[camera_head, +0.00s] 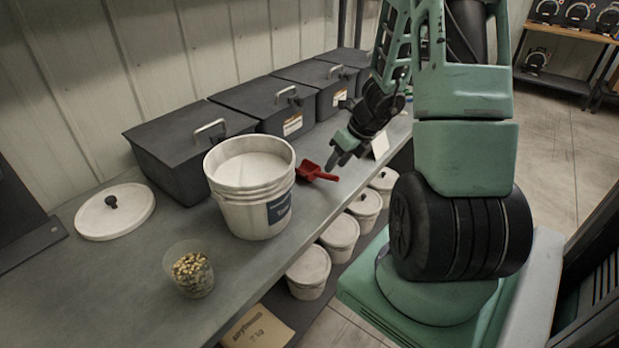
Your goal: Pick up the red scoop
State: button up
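The red scoop (314,171) lies on the grey bench, just right of the white bucket. Its handle points right, toward my gripper. My gripper (335,168) is at the end of the arm, pointing down close to the scoop's handle. Its fingertips look slightly apart, but they are small, and I cannot tell whether they touch the handle or hover above it. The scoop looks to be resting on the bench.
The white bucket (250,211) stands left of the scoop. Dark lidded bins (170,160) line the wall. A clear cup of seeds (190,272) and a white lid (115,212) sit at the left. Small white tubs (340,236) stand on a lower shelf.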

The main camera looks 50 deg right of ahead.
aim_at(327, 176)
jog(key=shift+d+b+x, duration=0.2)
jog(key=shift+b+x, duration=0.6)
jog(key=shift+x, duration=2.65)
jog(key=shift+w, duration=0.1)
grip_shut()
